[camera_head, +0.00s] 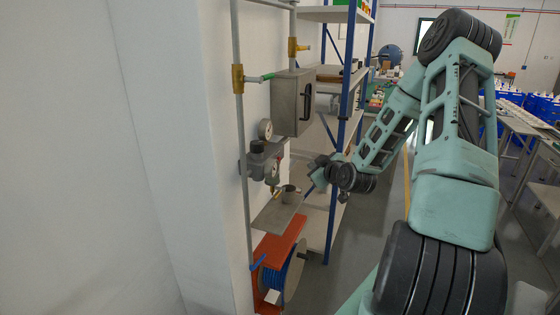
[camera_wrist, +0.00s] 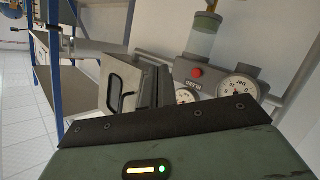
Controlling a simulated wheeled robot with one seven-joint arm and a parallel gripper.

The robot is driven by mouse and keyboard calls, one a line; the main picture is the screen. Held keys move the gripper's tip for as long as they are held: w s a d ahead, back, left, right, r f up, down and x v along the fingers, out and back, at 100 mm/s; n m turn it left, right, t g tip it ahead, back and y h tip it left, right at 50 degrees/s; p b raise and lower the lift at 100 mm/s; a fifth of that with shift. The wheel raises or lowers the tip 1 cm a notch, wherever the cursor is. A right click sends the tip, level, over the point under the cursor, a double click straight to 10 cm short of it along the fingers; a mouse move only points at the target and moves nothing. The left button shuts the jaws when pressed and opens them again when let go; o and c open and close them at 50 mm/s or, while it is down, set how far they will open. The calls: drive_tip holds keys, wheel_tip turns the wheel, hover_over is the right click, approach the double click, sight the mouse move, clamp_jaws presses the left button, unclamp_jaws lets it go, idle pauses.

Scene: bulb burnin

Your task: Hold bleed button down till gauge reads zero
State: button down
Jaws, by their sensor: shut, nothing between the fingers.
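The bleed button (camera_wrist: 196,72) is a small red knob on a grey block, beside an upside-down BLEED label in the wrist view. A round white gauge (camera_wrist: 239,88) sits right of it; its needle is too small to read. A second gauge (camera_wrist: 184,97) is partly hidden behind the dark edge of my gripper. Nothing touches the button.
A grey box with a black handle (camera_head: 292,102) is mounted above the unit. Blue-post shelving (camera_head: 349,80) stands close behind my gripper. The aisle floor to the right is open.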

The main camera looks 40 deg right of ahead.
drive_tip(key=w+a, duration=0.3)
drive_tip(key=w, duration=0.4)
drive_tip(key=shift+w, duration=0.2)
drive_tip(key=shift+w+a+b, duration=0.1)
drive_tip(key=shift+b, duration=0.2)
idle(1.6)
drive_tip(key=shift+w+a, duration=0.1)
drive_tip(key=shift+w, duration=0.15)
drive_tip(key=shift+w+a+b, duration=0.2)
drive_tip(key=shift+w+b, duration=0.15)
drive_tip(key=shift+w, duration=0.1)
idle(4.5)
